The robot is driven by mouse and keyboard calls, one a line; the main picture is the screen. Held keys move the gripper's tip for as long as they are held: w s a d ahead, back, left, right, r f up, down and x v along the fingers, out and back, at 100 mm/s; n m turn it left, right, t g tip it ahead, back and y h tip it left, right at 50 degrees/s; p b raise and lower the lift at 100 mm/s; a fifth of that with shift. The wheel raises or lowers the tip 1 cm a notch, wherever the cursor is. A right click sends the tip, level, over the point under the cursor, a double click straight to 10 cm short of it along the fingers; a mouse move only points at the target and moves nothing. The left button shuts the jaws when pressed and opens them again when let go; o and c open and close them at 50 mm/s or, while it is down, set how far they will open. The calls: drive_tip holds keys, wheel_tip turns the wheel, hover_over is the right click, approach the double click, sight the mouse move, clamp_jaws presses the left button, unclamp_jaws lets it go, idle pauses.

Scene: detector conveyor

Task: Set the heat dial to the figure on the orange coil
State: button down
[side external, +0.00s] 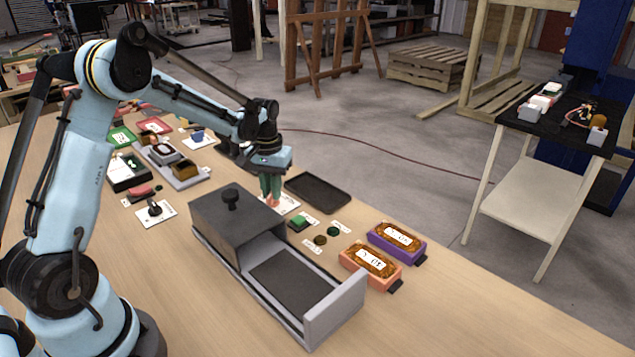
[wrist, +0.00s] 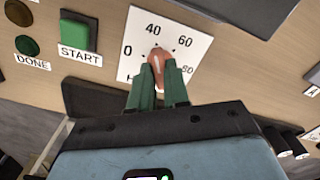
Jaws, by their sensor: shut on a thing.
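The heat dial is a white card (wrist: 200,46) with a reddish knob (wrist: 157,57) and figures around it. I read 0, 40 and 60, and a lower right figure that looks like 80. My gripper (wrist: 158,78) has its green fingers shut on the knob. The knob's far end lies just below the 40; its exact pointing is hard to tell. In the side view my gripper (side external: 270,202) reaches down behind the grey box. The orange coil (side external: 371,265) lies at the front right, with a white label whose figure is too small and turned to read surely. The purple coil (side external: 397,242) lies behind it.
A dark grey box with an open tray (side external: 335,310) stands in front of the dial. A green START button (wrist: 78,33) and a DONE lamp (wrist: 27,45) sit beside the dial. A black tray (side external: 318,192) lies behind. The front right table is clear.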

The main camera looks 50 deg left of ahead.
drive_tip(key=c, duration=1.1)
unclamp_jaws()
drive_tip(key=shift+r, duration=0.1)
wheel_tip(320, 180, up, 12)
